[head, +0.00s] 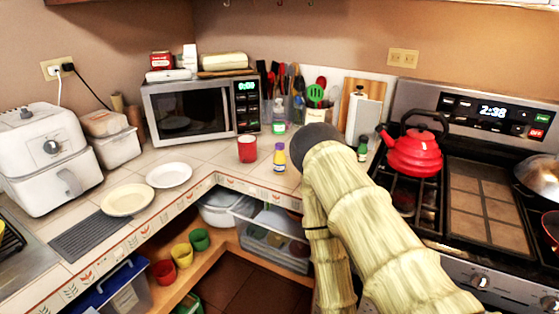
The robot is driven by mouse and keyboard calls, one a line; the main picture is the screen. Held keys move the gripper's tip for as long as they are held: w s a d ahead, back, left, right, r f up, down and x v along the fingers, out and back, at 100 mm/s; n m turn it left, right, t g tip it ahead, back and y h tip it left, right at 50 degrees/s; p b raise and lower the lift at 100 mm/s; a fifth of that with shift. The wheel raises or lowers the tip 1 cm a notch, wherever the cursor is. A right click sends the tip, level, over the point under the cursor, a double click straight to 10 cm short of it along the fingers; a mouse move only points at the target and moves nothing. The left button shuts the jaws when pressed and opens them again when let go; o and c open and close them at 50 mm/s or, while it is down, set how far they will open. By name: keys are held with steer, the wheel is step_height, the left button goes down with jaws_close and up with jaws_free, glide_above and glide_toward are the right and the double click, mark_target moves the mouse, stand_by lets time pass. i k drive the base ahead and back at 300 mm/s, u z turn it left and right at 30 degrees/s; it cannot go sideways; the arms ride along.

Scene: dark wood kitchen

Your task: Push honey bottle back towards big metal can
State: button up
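My gripper is not in view.
A red mug (247,149) stands left of the bottle, and a clear green-labelled bottle (279,117) behind it. A small dark green bottle (362,150) is right of my arm. The microwave (190,112) is behind left. A red kettle (415,152) sits on the stove.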

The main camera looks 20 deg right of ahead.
mark_target(280, 160)
steer(key=u, duration=0.5)
steer(key=k, duration=0.6)
steer(key=u, duration=0.7)
steer(key=i, duration=0.7)
steer(key=z, duration=0.95)
steer(key=i, duration=0.6)
steer(key=z, duration=0.6)
